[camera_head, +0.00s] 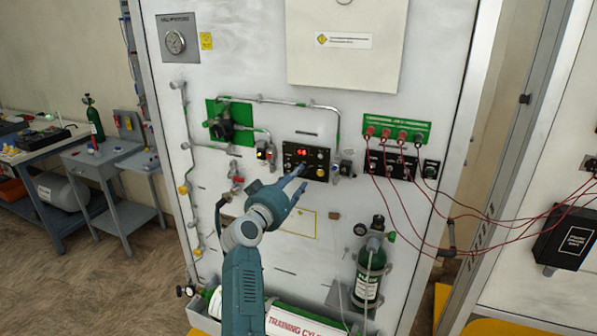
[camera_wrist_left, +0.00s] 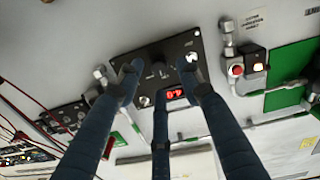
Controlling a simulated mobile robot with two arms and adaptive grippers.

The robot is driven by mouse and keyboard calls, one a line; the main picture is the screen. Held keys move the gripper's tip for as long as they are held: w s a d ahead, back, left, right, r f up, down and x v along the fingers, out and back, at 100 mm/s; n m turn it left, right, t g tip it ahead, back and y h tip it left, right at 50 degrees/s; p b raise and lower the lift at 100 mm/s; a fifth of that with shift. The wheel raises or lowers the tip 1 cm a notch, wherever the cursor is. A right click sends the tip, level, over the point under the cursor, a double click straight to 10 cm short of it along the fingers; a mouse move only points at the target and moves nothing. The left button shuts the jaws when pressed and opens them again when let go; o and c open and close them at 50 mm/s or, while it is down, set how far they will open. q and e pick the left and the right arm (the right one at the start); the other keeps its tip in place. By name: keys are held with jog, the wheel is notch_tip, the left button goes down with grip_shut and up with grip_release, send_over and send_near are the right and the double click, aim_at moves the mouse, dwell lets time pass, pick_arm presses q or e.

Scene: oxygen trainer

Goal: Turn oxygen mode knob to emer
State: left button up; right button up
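A black control panel (camera_head: 306,161) with a red lit display (camera_head: 302,152) is mounted on the white board. It shows upside down in the left wrist view (camera_wrist_left: 152,58), with its display (camera_wrist_left: 176,95) at the bottom. A yellow knob (camera_head: 320,172) is at the panel's lower right in the head view. A pale switch or knob (camera_wrist_left: 192,57) shows beside one fingertip. The "emer" label is too small to read. My left gripper (camera_head: 298,178) is in front of the panel's lower part. In the wrist view its fingers (camera_wrist_left: 158,74) are spread and empty, partly hiding the panel. Contact cannot be told.
Pipes and valves (camera_head: 262,148) flank the panel. A green terminal strip (camera_head: 396,131) with red cables is to its right. A green cylinder (camera_head: 369,272) stands below right, and a training cylinder (camera_head: 300,322) lies at the board's foot.

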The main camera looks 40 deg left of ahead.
pick_arm(q)
jog(key=shift+x, duration=1.35)
grip_shut()
